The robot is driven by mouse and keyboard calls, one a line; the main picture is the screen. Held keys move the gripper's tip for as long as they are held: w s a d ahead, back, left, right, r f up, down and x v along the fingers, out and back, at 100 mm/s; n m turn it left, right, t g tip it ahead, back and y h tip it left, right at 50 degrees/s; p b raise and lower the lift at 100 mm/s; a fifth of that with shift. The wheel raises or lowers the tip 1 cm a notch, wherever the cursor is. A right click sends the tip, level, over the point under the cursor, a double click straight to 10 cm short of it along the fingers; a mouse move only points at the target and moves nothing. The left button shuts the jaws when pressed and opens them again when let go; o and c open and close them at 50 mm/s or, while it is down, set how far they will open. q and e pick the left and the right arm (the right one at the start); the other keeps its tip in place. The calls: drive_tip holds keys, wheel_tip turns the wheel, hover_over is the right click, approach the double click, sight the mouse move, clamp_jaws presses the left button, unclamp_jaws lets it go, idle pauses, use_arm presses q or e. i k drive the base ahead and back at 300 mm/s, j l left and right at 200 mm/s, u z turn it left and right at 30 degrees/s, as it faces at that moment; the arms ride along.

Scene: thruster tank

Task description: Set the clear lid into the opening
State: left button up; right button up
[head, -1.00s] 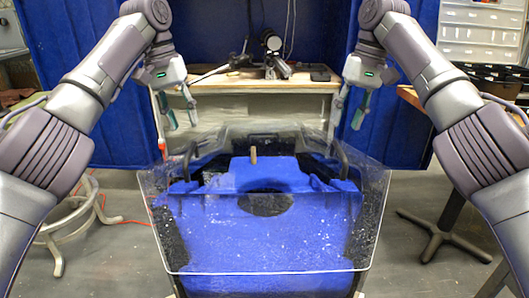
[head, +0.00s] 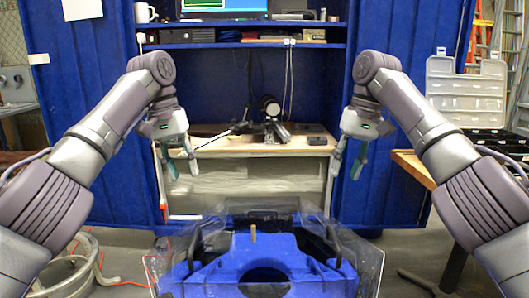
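A clear-walled tank (head: 374,268) stands low in front of me in the head view, cut off by the bottom edge. Inside it is a blue body (head: 222,254) with a dark round opening (head: 264,276). A small tan upright peg (head: 253,234) shows behind the opening. I cannot pick out a separate clear lid from the transparent walls. My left gripper (head: 182,170) is open and empty, above and behind the tank's left side. My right gripper (head: 346,170) is open and empty, above and behind its right side. Neither touches the tank.
A wooden workbench (head: 290,148) with dark equipment stands behind, under a blue shelf (head: 215,46). Blue panels flank it. A wooden table (head: 415,167) with black trays (head: 500,140) is at right. A pale curved metal frame (head: 75,265) stands at lower left.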

sight(261, 238)
drive_tip(key=k, duration=1)
